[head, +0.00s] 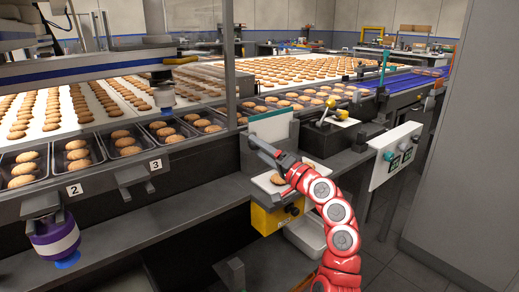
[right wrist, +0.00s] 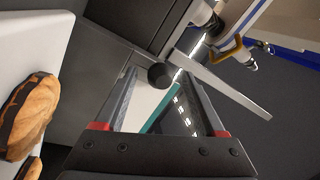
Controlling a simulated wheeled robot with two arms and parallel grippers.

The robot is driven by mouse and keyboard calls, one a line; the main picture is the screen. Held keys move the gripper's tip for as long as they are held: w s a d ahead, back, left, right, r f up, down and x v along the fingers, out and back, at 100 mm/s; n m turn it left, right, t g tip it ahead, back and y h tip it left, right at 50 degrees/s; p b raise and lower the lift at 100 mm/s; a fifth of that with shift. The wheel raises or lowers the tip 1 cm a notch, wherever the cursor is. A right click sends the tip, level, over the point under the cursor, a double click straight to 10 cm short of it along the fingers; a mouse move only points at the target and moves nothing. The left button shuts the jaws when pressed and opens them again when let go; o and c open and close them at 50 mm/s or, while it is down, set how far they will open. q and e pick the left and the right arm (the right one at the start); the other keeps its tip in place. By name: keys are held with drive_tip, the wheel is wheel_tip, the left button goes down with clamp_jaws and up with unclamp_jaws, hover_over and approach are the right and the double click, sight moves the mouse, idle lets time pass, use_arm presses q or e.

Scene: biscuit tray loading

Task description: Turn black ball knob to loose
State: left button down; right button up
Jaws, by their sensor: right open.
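The black ball knob (right wrist: 159,75) shows in the right wrist view, between the far ends of my right gripper's two fingers. Its depth against the fingertips is hard to judge, and I see no clear contact. In the head view my red right arm reaches up from the bottom, and its right gripper (head: 258,143) is at a white plate with a teal edge (head: 272,127). The fingers are open, spread to either side of the knob in the wrist view. The knob cannot be made out in the head view. My left gripper is not in view.
A white tray (head: 262,184) with biscuits lies beside the gripper, above a yellow box (head: 268,219). A yellow-handled lever (head: 328,108) stands behind to the right. Biscuit conveyors (head: 200,85) fill the back.

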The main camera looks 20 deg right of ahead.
drive_tip(key=p+v, duration=0.2)
drive_tip(key=v, duration=1.5)
drive_tip(key=shift+s+d, duration=0.1)
